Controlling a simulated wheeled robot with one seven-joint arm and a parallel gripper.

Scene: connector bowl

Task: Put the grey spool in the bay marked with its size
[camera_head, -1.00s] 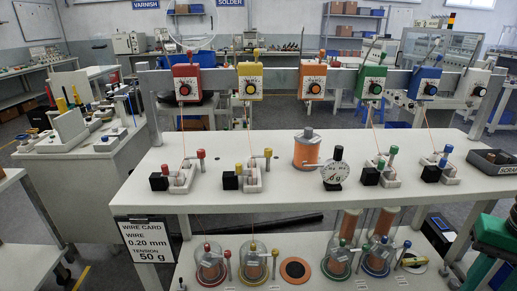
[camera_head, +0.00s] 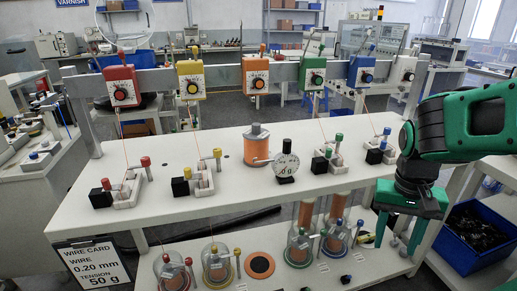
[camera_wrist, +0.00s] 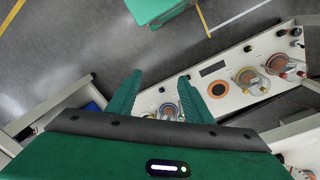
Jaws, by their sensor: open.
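The spool with the grey cap and copper-coloured winding (camera_head: 256,146) stands upright on the upper white table. My gripper (camera_head: 398,244) is open and empty, pointing down at the right of the table's lower shelf, well apart from the spool. Its two green fingers (camera_wrist: 160,77) also show in the wrist view, with nothing between them. On the lower shelf, spools stand under clear domes in several bays. One bay shows only an orange ring with a dark centre (camera_head: 260,264). The bay size labels are too small to read.
A wire card (camera_head: 92,264) reads 0.20 mm, tension 50 g. Coloured tensioner boxes hang on a rail (camera_head: 220,73) behind. A blue bin (camera_head: 475,240) of dark pieces stands at right.

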